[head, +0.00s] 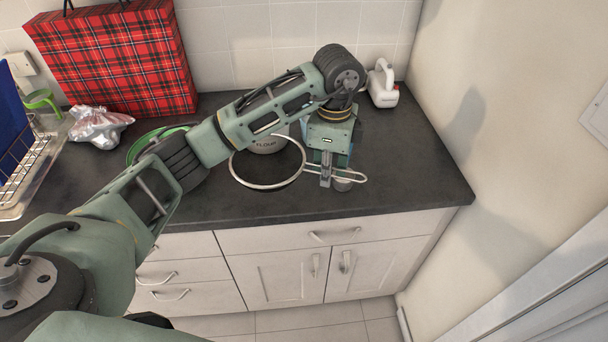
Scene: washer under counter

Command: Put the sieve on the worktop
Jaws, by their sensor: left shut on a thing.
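The sieve (266,188) shows as a pale round rim with a dark mesh and a looped handle pointing right. My left gripper (326,180) points down and is shut on the handle near the rim. The sieve is over the dark worktop (405,180), toward its front right part. I cannot tell whether it touches the worktop. My right gripper is not in view.
A flour canister (266,144) stands behind the sieve, partly hidden by my arm. A white jug (382,85) stands in the back right corner. A tartan bag (115,60), foil bundle (99,127) and dish rack (35,165) are at left.

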